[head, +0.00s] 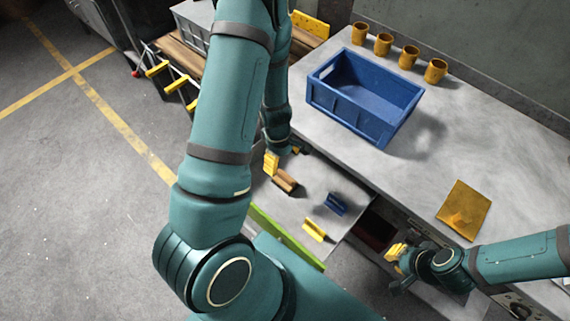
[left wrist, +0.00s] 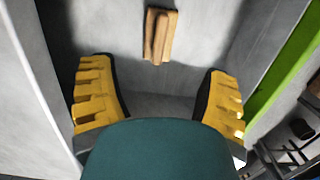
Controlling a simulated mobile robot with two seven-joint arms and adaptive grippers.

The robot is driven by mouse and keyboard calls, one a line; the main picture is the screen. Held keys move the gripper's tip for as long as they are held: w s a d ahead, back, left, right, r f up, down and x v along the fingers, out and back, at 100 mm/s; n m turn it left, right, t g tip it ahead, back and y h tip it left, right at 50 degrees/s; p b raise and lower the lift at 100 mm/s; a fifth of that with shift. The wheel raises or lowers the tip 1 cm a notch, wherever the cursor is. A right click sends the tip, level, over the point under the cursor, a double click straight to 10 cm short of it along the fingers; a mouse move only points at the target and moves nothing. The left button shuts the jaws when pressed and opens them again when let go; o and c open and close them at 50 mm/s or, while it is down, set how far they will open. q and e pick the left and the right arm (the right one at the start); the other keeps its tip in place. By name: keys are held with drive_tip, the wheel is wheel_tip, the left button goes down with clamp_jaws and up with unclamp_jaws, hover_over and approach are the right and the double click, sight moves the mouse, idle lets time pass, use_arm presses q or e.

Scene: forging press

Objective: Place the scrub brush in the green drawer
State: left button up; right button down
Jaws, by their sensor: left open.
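The green drawer (head: 287,237) is pulled out, with a green front panel and a grey interior. Its green edge also shows in the left wrist view (left wrist: 284,70). The wooden scrub brush (head: 285,181) lies on the grey drawer floor; it also shows at the top of the left wrist view (left wrist: 160,36). My left gripper (head: 282,157) is open and empty above the drawer, close to the brush but apart from it. My right gripper (head: 397,252) is by the counter's front edge, right of the drawer; its opening is unclear.
A blue tool (head: 336,204) and a yellow tool (head: 314,230) lie in the drawer. On the counter stand a blue crate (head: 350,111), several orange cups (head: 383,45) and a yellow plate-like piece (head: 464,209). The middle of the counter is clear.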

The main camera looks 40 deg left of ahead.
use_arm(q)
drive_tip(key=s+d+f+m+h, duration=0.1)
drive_tip(key=s+d+m, duration=0.1)
drive_tip(key=d+m, duration=0.5)
drive_tip(key=s+d+f+m+t+h, duration=0.1)
drive_tip(key=s+d+m, duration=0.2)
drive_tip(key=d+m, duration=0.5)
drive_tip(key=d, duration=0.5)
drive_tip(key=shift+d+m+t, duration=0.3)
drive_tip(key=shift+c, duration=0.3)
